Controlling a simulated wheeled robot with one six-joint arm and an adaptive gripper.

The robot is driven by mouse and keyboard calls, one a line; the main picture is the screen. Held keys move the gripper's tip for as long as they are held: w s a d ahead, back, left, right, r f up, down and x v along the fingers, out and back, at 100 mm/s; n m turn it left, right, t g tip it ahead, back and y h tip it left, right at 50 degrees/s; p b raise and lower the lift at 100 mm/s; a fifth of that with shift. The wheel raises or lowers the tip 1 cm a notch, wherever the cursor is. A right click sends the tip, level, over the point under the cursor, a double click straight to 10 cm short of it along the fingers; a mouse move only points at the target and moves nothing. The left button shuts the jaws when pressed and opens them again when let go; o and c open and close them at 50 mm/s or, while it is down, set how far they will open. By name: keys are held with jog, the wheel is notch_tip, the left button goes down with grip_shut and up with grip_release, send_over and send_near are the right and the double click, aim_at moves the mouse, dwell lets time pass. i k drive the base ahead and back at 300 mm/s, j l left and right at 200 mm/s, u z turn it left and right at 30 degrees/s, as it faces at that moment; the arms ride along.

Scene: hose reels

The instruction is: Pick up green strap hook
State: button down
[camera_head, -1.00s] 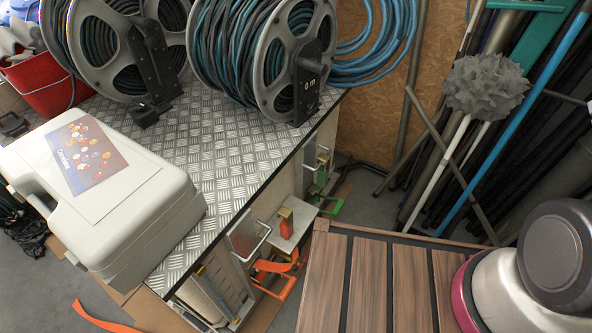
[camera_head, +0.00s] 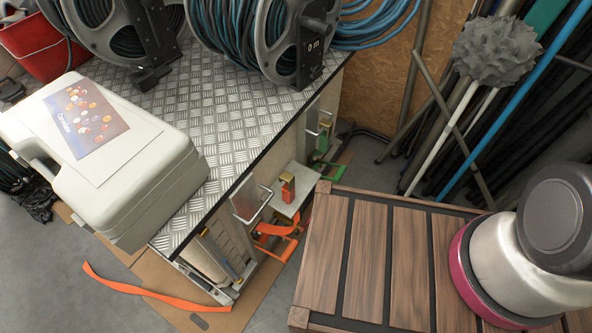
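A green strap hook (camera_head: 324,172) shows at the far end of the metal-topped cabinet's right side, low down by the floor, beyond the corner of the wooden slatted surface. It is small and partly hidden by the pale fittings around it, so I cannot tell how it is fixed. An orange strap hook (camera_head: 277,239) shows nearer on the same side, below a bracket with an orange and brass block (camera_head: 287,186). My gripper is not in view.
The cabinet's tread-plate top (camera_head: 228,124) bears hose reels (camera_head: 283,30) and a pale case (camera_head: 150,190). The wooden slatted surface (camera_head: 368,255) leaves a narrow gap beside the cabinet. Poles and a grey duster (camera_head: 497,50) lean at right. An orange strap (camera_head: 150,292) lies at lower left.

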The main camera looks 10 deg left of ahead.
aim_at(324, 138)
jog(key=i+l+u, duration=0.2)
jog(key=u, duration=0.2)
jog(key=i+l+u, duration=0.15)
jog(key=l+u, duration=0.2)
jog(key=i+l+u, duration=0.1)
jog(key=l+u, duration=0.3)
